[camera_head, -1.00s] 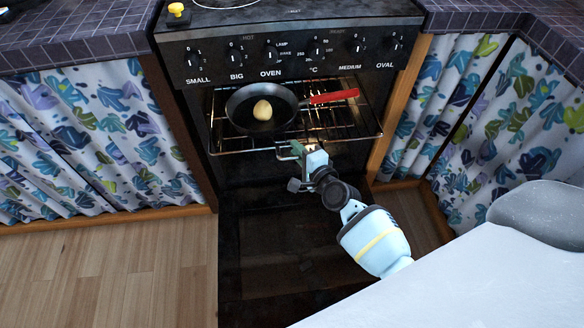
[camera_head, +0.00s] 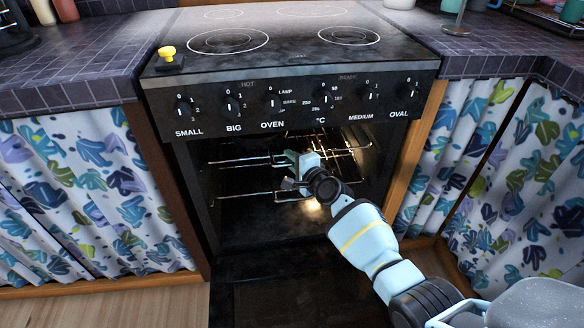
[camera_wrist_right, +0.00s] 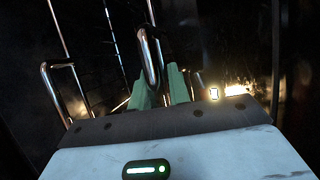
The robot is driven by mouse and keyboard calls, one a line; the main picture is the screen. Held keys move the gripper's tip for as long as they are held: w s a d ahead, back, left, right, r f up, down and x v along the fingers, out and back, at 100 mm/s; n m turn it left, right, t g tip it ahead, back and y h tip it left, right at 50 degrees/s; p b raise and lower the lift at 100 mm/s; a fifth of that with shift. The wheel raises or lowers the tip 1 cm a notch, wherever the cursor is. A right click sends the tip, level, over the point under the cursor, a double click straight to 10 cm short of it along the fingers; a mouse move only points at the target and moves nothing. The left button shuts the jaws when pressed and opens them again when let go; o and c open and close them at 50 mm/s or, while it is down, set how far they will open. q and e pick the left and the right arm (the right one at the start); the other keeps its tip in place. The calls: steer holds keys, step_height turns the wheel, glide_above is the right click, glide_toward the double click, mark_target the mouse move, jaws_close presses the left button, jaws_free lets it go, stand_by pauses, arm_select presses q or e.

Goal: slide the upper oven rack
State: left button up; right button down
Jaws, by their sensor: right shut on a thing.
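The oven (camera_head: 300,118) is open, with its door folded down in front. The upper oven rack (camera_head: 238,162) is a metal wire rack inside the cavity; its far part is hidden under the control panel and in the dark. My right gripper (camera_head: 293,161) reaches into the oven at the rack's front. In the right wrist view its two green fingers (camera_wrist_right: 160,90) are shut on a bent metal loop (camera_wrist_right: 151,58) of the rack. The black pan with a red handle, seen earlier on this rack, is out of sight. My left gripper is not in view.
More rack wire (camera_head: 243,196) lies lower in the cavity. A glow lights the oven interior on the right. The control panel (camera_head: 300,98) overhangs the opening. Patterned curtains (camera_head: 75,190) flank the oven.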

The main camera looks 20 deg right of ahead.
steer(key=shift+f, duration=0.35)
steer(key=c, duration=1.5)
jaws_free()
steer(key=shift+w, duration=0.1)
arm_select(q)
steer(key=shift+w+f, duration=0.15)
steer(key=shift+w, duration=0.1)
arm_select(e)
steer(key=shift+o, duration=0.2)
steer(key=shift+d, duration=0.1)
steer(key=shift+r, duration=0.1)
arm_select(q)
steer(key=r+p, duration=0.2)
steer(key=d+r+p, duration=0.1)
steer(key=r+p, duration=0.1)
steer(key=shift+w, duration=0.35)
arm_select(e)
steer(key=a+v, duration=0.1)
steer(key=v, duration=0.6)
steer(key=shift+s+d, duration=0.35)
steer(key=shift+d, duration=0.15)
